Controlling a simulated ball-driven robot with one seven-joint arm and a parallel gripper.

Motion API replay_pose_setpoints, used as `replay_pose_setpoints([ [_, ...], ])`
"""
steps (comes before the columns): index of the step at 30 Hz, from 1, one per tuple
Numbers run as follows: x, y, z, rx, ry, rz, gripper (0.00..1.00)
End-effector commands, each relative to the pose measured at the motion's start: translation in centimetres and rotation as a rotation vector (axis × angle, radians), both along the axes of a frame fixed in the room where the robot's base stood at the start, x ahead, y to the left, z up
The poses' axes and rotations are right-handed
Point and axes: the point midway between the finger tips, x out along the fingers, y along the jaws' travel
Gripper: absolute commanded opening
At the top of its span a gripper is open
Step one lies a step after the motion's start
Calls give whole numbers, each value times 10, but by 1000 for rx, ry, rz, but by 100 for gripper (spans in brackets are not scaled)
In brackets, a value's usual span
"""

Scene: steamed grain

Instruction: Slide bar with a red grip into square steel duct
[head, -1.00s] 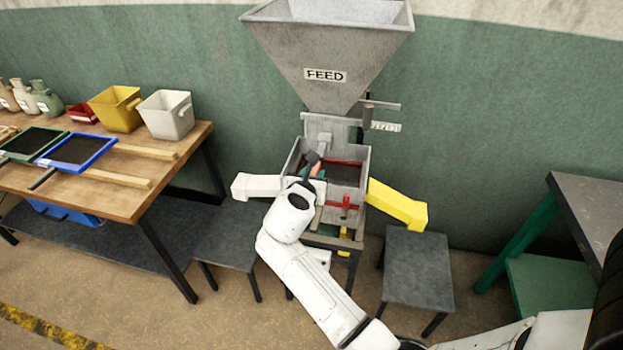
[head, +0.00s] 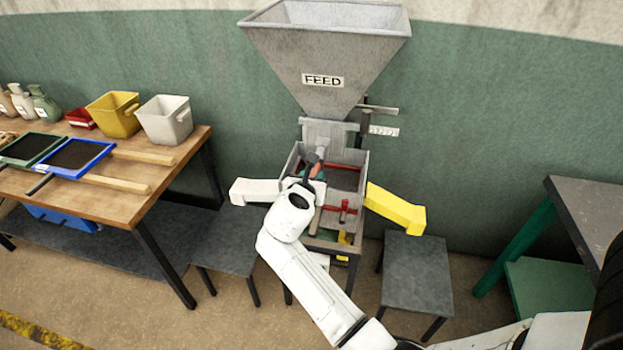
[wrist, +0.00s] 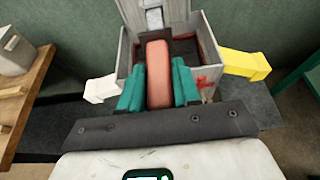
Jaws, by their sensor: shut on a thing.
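My gripper (wrist: 157,68) is shut on the red grip (wrist: 159,84) of the bar, with one teal finger on each side in the wrist view. The grip points away from me toward the box under the feed hopper. A pale square steel piece, which looks like the duct (wrist: 153,18), stands just beyond the grip. In the head view the duct (head: 322,146) is at the back of the box, and my gripper (head: 311,172) is close in front of it. My wrist hides much of the bar. I cannot tell whether its far end is inside the duct.
The grey FEED hopper (head: 330,50) stands above. A wooden bench (head: 115,205) is left.

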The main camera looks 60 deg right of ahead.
Motion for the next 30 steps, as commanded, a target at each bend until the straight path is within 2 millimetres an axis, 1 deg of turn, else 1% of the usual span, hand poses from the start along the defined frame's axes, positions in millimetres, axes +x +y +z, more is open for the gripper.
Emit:
replay_pose_setpoints([
  [30, 7, -17, 1, -3, -3, 1, 0],
])
